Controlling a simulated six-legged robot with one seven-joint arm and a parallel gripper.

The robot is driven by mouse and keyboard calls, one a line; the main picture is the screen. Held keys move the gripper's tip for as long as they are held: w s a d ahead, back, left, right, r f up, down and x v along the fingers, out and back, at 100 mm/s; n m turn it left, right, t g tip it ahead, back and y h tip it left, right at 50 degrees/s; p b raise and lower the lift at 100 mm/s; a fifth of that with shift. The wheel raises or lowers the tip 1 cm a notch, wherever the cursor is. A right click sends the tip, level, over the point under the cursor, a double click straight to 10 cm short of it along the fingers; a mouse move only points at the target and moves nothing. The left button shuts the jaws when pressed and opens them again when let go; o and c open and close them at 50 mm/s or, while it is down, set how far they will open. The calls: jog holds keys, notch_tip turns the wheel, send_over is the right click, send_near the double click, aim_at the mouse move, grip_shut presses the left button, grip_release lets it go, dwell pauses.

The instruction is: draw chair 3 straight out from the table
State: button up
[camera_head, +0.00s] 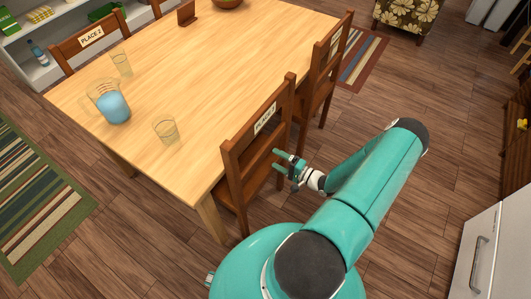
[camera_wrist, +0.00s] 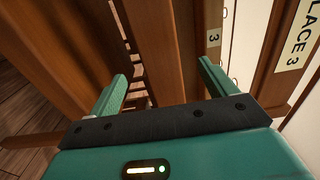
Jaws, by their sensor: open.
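The near wooden chair (camera_head: 231,165) stands on the long side of the table (camera_head: 190,75), its back towards me, with a white label on its top rail. In the wrist view a label reading "LACE 3" (camera_wrist: 298,40) shows on wood at the right, cut off by the frame edge. My gripper (camera_head: 277,160) is open beside the chair's back, on the side away from the table. In the wrist view, a brown wooden part (camera_wrist: 165,45) of a chair lies ahead between my open fingers (camera_wrist: 162,85). I cannot tell whether they touch it.
A pitcher (camera_head: 113,107) and glasses stand on the table. Bare floor (camera_head: 420,215) lies right of my arm, before a white cabinet (camera_head: 480,255).

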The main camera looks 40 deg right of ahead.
aim_at(265, 153)
jog(key=x, duration=0.7)
jog(key=shift+w+a, duration=0.15)
jog(key=shift+w, duration=0.15)
grip_shut()
